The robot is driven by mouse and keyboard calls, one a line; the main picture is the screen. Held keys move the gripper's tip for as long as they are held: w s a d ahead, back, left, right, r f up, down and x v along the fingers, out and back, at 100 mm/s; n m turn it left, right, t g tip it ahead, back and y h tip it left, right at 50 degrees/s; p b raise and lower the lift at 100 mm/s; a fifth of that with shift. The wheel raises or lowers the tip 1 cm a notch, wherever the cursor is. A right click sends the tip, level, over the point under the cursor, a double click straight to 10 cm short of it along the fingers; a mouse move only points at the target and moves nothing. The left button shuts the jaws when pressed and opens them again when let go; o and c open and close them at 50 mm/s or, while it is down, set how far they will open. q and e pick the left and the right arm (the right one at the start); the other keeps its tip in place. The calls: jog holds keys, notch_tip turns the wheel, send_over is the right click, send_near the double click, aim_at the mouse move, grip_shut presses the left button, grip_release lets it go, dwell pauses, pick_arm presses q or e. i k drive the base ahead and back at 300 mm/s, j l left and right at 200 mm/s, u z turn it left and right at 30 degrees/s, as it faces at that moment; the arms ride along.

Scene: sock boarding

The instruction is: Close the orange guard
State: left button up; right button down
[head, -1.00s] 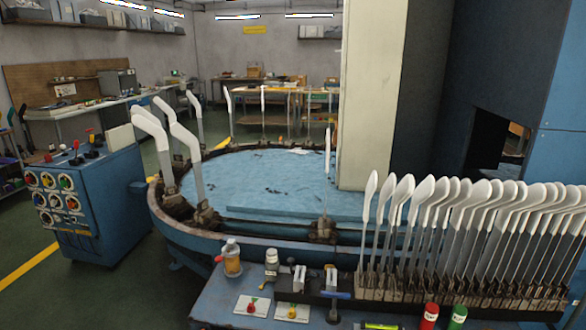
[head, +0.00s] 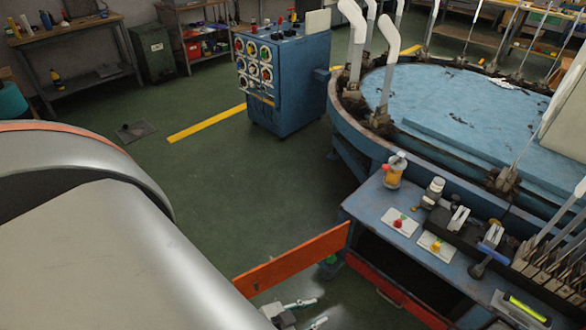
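The orange guard (head: 295,260) is a long flat panel in the lower middle of the head view. It stands out to the left from the corner of the blue bench (head: 357,205), at an angle to the bench front, so it is swung open. My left gripper (head: 309,312) is at the bottom edge, just below the guard in the picture. Its two pale fingertips are apart with nothing between them. I cannot tell how far it is from the panel. My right gripper is out of view.
A red-orange strip (head: 400,291) runs along the bench front beside a dark opening. The bench holds bottles, two button plates and a row of boards. A blue control cabinet (head: 283,85) and the round blue table (head: 460,95) stand behind. Green floor (head: 215,185) is clear between.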

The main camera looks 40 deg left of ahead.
aim_at(271, 273)
jog(key=j+z, duration=0.1)
jog(key=j, duration=0.55)
jog(key=k+j+z, duration=0.1)
jog(key=j, duration=0.5)
jog(key=k+j+z, duration=0.1)
jog(key=j, duration=0.55)
jog(key=j+z, duration=0.1)
jog(key=j, duration=0.5)
jog(key=k+j+z, duration=0.1)
jog(key=j, duration=0.45)
